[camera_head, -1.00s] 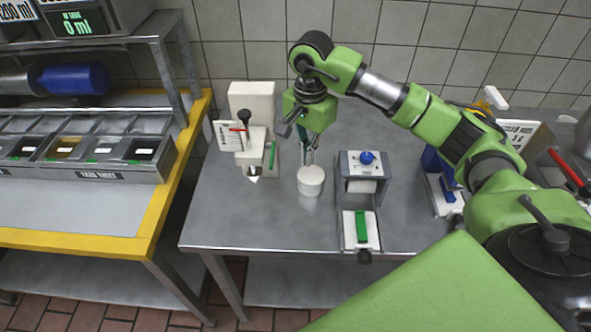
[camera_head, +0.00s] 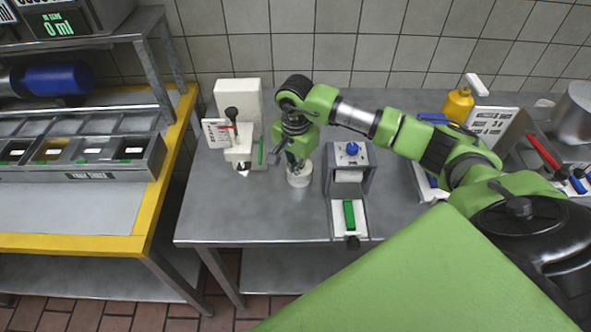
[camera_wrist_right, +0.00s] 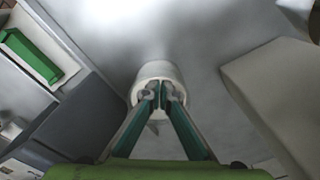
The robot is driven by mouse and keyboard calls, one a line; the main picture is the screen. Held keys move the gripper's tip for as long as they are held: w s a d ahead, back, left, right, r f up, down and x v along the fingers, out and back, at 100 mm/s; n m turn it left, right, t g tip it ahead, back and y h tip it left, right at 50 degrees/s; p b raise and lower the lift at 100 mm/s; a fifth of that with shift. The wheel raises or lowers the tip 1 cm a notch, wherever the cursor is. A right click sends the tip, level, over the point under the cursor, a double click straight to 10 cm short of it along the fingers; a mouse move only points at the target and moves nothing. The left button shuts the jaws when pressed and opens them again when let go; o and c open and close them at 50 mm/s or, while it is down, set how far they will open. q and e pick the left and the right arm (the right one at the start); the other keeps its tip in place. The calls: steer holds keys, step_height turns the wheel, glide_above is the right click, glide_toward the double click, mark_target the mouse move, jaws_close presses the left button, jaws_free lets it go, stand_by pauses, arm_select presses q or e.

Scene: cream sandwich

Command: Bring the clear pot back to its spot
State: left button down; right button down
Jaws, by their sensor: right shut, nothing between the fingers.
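A small round white pot (camera_head: 300,181) stands on the steel table, between a white dispenser and a grey device. No plainly see-through pot shows, and I cannot tell whether this is the clear one. My right gripper (camera_head: 297,164) reaches down from above at the pot's top. In the right wrist view, its shut fingertips (camera_wrist_right: 160,94) overlap the pot's rim (camera_wrist_right: 157,69), with nothing between them. Whether they touch the pot or are inside it is not clear. My left gripper is not in view.
The white dispenser (camera_head: 238,110) stands left of the pot. The grey device with a blue knob and green handle (camera_head: 349,213) stands close on the right. A yellow bottle (camera_head: 458,104) and a metal pot (camera_head: 574,112) are farther right. The table's front left is clear.

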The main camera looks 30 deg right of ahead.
steer(key=shift+s+a+b, duration=0.25)
steer(key=shift+a+b, duration=0.05)
steer(key=shift+a, duration=0.25)
steer(key=shift+s+a+b, duration=0.2)
steer(key=shift+a+b, duration=0.1)
steer(key=shift+a, duration=0.25)
steer(key=shift+r, duration=0.15)
steer(key=shift+r+p, duration=0.35)
steer(key=shift+p, duration=0.05)
step_height(320, 180, up, 9)
steer(key=p, duration=0.4)
